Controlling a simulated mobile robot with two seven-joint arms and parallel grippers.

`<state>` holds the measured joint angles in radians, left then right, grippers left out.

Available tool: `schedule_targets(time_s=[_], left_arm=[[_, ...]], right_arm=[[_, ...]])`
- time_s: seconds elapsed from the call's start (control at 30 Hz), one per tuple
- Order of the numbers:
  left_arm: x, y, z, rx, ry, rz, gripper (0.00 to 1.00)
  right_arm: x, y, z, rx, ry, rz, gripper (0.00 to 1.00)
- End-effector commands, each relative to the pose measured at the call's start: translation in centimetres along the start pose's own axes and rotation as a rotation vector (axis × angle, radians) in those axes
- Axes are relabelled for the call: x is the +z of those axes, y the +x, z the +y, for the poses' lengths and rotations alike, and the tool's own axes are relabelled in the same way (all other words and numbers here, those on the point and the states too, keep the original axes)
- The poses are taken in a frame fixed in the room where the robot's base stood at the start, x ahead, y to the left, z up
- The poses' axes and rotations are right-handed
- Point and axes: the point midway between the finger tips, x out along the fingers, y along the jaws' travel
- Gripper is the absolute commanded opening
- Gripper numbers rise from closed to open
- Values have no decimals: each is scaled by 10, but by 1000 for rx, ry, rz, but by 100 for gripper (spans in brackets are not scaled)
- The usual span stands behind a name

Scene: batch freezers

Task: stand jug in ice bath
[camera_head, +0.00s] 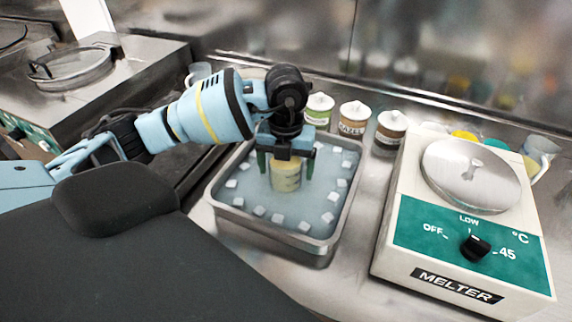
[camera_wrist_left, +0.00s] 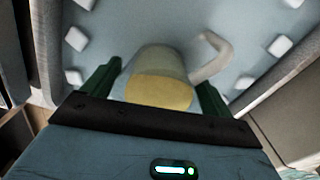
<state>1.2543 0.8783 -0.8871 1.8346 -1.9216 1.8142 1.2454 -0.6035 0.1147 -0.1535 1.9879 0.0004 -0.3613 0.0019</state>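The jug (camera_head: 286,181), pale with yellowish contents, stands in the ice bath (camera_head: 275,243), a steel tray of bluish water with several white ice cubes. In the left wrist view the jug (camera_wrist_left: 157,68) shows its yellow top and a white handle at its right. My left gripper (camera_head: 286,167) is above the bath, its two green fingers on either side of the jug. In the left wrist view a gap shows between each finger and the jug, so the gripper (camera_wrist_left: 162,77) is open around it. The jug looks about upright; its base is hidden. My right gripper is not in view.
A melter (camera_head: 460,235) with a round lid and dial stands right of the bath. Several lidded tubs (camera_head: 354,119) stand behind the bath. A steel machine with a round lid (camera_head: 72,66) is at the back left. A clear jug (camera_head: 540,152) is at the far right.

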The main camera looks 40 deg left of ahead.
Motion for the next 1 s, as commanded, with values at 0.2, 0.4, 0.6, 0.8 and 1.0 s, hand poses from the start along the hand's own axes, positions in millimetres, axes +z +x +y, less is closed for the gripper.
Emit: schedule_targets(time_s=[0.2,0.4,0.6,0.8,1.0], left_arm=[[0,-3,0,-1,0,-1,85],[1,-27,-1,-3,1,-4,85],[0,-68,-1,-3,1,-5,85],[1,-104,0,-1,-1,-4,85],[0,-121,0,-2,-1,-3,85]], right_arm=[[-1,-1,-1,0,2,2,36],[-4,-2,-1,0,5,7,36],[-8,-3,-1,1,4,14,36],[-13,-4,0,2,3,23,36],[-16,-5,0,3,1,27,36]])
